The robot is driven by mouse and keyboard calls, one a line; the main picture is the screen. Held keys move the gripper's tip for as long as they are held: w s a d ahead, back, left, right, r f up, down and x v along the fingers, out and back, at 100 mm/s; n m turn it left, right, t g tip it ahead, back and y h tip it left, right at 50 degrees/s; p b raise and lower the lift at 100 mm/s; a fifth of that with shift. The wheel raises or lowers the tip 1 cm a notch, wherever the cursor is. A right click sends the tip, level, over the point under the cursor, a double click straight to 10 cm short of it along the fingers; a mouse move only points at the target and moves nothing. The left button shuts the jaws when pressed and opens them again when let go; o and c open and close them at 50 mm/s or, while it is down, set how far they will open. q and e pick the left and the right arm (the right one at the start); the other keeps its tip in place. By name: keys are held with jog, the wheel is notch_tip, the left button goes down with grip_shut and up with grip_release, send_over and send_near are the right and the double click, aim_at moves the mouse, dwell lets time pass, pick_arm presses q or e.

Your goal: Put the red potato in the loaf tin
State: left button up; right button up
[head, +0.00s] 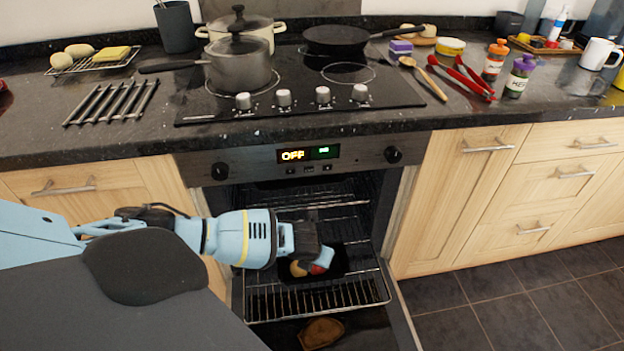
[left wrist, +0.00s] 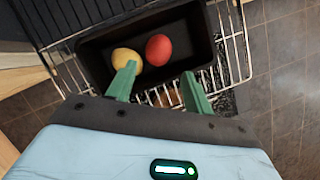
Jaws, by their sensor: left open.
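The loaf tin (head: 338,259) is dark and stands on the pulled-out oven rack; it also shows in the left wrist view (left wrist: 196,38). The red potato (left wrist: 159,49) lies inside the tin, beside a yellow potato (left wrist: 126,57). In the head view the red potato (head: 317,269) is partly hidden by my left gripper (head: 322,259). In the left wrist view my left gripper (left wrist: 157,78) is open and empty, its fingers apart near the tin's near side. My right gripper is not in view.
The oven door is open, with a brown object (head: 322,333) on it below the wire rack (head: 365,289). Above are the hob (head: 395,92) with pots and the dark counter. Floor at the right is clear.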

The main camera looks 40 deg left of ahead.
pick_arm(q)
jog(key=shift+v, duration=1.25)
jog(key=s+d+f+n+h, duration=0.3)
jog(key=s+d+n, duration=0.3)
jog(key=s+d, duration=0.4)
jog(key=s+d+f+n+h, duration=0.3)
jog(key=s+d+n, duration=0.4)
jog(key=s+d, duration=0.4)
jog(key=s+a+r+n+t+y, duration=0.1)
jog(key=s+a+r+n, duration=0.1)
jog(key=s+n, duration=0.7)
jog(key=s+a+r+n+t+y, duration=0.1)
jog(key=s+a+r+n, duration=0.1)
jog(key=s+a+n, duration=0.3)
jog(key=s+n, duration=0.4)
jog(key=s, duration=0.1)
jog(key=shift+y, duration=0.3)
jog(key=shift+s+a, duration=0.1)
jog(key=shift+s, duration=0.15)
